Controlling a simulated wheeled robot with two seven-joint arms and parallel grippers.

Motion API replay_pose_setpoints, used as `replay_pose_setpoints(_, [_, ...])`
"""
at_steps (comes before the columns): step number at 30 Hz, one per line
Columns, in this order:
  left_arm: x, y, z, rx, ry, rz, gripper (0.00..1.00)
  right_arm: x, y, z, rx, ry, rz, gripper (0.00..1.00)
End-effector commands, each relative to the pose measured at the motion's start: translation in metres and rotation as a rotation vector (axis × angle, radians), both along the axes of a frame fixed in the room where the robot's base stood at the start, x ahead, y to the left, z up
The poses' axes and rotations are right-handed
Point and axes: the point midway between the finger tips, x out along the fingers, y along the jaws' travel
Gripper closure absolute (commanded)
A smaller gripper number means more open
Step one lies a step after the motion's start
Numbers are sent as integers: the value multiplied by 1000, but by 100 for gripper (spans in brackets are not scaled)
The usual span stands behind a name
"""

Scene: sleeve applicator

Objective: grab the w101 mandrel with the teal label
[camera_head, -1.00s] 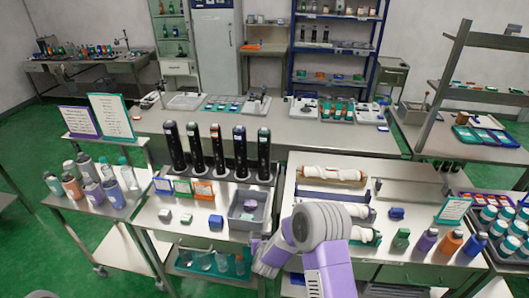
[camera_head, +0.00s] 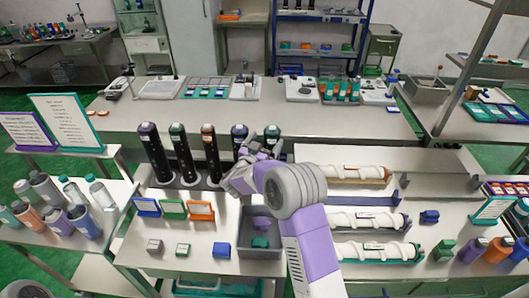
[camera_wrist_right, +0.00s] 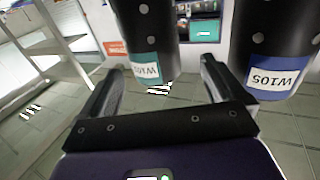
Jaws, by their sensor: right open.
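The mandrel with the teal label (camera_wrist_right: 145,35) is a dark cylinder in the right wrist view; its label reads W101 upside down. My right gripper (camera_wrist_right: 160,68) is open, with its two fingers toward either side of that mandrel's labelled end. I cannot tell whether they touch it. A dark mandrel with a blue W105 label (camera_wrist_right: 278,45) stands close beside the right-hand finger. In the head view my right gripper (camera_head: 252,150) is at the right end of the mandrel row, partly hiding the blue-topped mandrel (camera_head: 239,134) and the teal-topped one (camera_head: 271,134).
Other dark mandrels (camera_head: 155,152) stand in the row to the left. Small coloured cards (camera_head: 174,209) and a grey bin (camera_head: 262,222) are in front. White sleeve rollers (camera_head: 365,221) lie on the right bench.

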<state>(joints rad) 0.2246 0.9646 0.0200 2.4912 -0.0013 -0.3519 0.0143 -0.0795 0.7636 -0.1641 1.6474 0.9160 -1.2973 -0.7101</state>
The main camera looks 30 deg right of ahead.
Motion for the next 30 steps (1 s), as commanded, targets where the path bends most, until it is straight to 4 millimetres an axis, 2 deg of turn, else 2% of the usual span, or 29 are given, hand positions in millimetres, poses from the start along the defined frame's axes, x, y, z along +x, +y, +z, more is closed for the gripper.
replay_pose_setpoints(15, [0,0,4,0,-1,0,100,36,-54,-3,1,2,0,4])
replay_pose_setpoints(24, [0,0,4,0,-1,0,100,39,-57,-3,1,2,3,4])
replay_pose_setpoints(30, [0,0,4,0,-1,0,100,39,-57,-3,1,2,2,34])
